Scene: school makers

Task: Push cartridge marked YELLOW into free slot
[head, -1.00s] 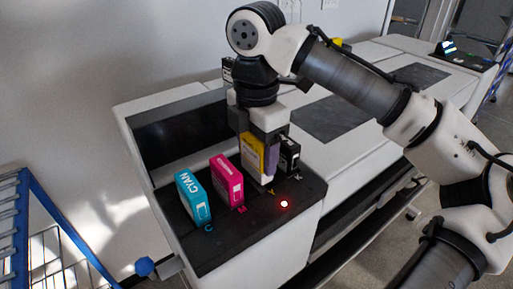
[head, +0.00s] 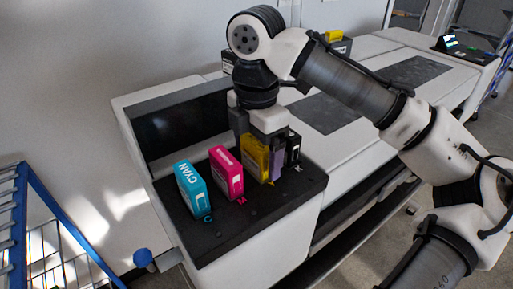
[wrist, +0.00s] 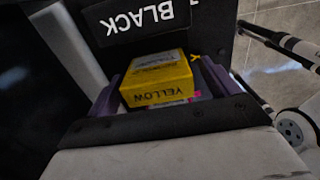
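The YELLOW cartridge (head: 255,157) stands upright in the row on the printer's black slot deck (head: 247,220), between the magenta cartridge (head: 226,172) and the BLACK cartridge (head: 294,149). The wrist view shows its yellow end (wrist: 158,82) with the word YELLOW. My gripper (head: 263,150) points down over it, with purple finger pads on either side. In the wrist view a gap shows between the cartridge and the right pad, so the fingers look open around it. The cartridge's lower end is partly hidden.
The CYAN cartridge (head: 192,190) stands at the left end of the row. A dark recessed panel (head: 180,127) rises behind the deck. A blue rack (head: 55,215) stands at the left. The front of the deck is clear.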

